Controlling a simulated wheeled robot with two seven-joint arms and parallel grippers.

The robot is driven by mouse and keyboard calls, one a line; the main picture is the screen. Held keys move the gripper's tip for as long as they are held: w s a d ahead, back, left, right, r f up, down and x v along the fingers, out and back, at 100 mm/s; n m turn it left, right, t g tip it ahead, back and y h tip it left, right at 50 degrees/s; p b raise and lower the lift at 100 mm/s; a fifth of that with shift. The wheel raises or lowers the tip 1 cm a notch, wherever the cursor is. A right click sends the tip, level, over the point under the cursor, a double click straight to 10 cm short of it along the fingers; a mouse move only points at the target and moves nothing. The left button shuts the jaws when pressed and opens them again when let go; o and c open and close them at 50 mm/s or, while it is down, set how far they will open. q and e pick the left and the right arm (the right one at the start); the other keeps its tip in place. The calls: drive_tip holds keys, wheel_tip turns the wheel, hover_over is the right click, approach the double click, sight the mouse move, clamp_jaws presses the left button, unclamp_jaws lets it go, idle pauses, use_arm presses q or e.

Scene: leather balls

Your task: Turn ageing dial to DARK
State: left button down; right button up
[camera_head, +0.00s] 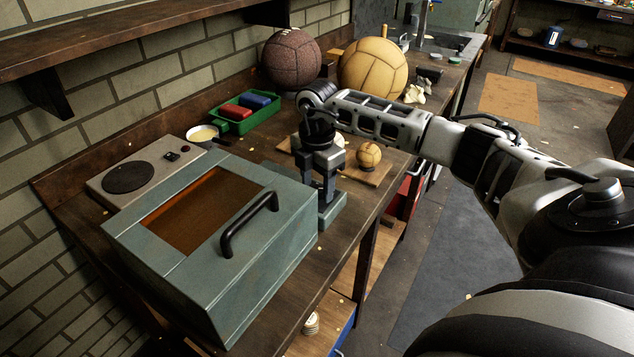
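A teal metal box (290,245) with a brown window in its lid and a black handle (249,224) stands at the front of the bench. A small teal ledge (333,212) sticks out at its right side. My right gripper (326,203) points down over this ledge, close to the box's right end. Its fingers are small and dark, and I cannot tell whether they are apart or holding something. No dial or DARK marking can be made out; the gripper may hide it. My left gripper is not in view.
A grey unit with a black disc (128,177) sits behind the box, beside a small pan (203,134). A green tray (239,123) holds red and blue blocks. A small ball (369,154) is on a wooden board (371,175). Large dark (291,59) and tan (373,69) balls are farther back.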

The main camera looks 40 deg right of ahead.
wheel_tip(320, 180, up, 16)
drive_tip(key=b, duration=0.1)
drive_tip(key=shift+b, duration=0.4)
idle(0.6)
